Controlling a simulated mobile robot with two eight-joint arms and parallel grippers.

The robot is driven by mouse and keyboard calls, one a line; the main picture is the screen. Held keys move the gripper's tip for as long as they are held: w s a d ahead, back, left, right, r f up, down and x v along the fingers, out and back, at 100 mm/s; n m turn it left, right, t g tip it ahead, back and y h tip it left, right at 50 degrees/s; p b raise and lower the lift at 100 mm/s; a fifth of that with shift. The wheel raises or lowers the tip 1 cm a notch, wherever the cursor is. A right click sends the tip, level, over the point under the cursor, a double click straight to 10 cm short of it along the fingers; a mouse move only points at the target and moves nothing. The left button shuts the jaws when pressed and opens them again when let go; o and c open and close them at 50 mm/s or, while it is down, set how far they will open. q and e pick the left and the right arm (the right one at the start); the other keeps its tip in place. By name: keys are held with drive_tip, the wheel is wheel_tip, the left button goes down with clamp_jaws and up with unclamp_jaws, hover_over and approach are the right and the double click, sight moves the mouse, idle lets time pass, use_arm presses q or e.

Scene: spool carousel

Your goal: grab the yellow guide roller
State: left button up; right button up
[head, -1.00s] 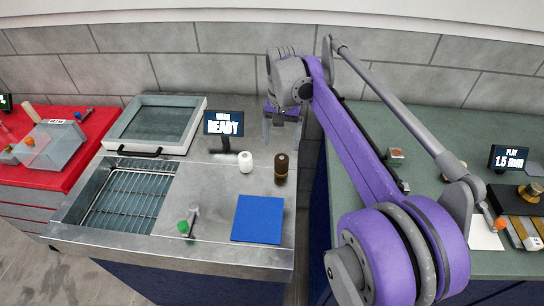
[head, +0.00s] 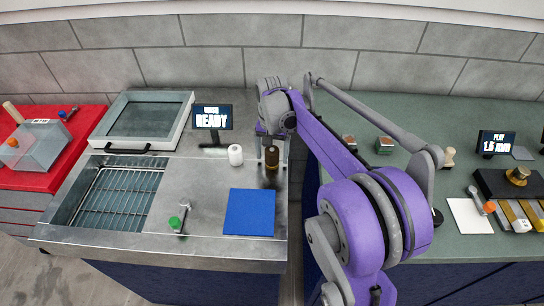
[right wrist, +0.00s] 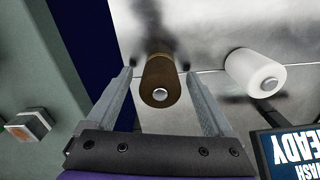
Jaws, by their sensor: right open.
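No plainly yellow roller shows. A dark brown upright roller (head: 271,158) with a silver pin in its top stands on the steel counter; it also shows in the right wrist view (right wrist: 160,80). A white roller (head: 235,155) stands just left of it in the head view, and at the right in the right wrist view (right wrist: 255,72). My right gripper (right wrist: 160,72) is open, with one finger on each side of the brown roller and gaps visible. In the head view, the right gripper (head: 272,140) is at the roller, partly hidden by its own arm. My left gripper is not in view.
A READY display (head: 212,117) stands behind the rollers. A blue mat (head: 249,211) and a green-tipped tool (head: 177,220) lie in front. A sink with a wire rack (head: 118,195) is left. A green counter (head: 465,118) lies right, across a gap.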

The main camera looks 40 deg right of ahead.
clamp_jaws()
idle(0.4)
drive_tip(key=shift+r, duration=0.1)
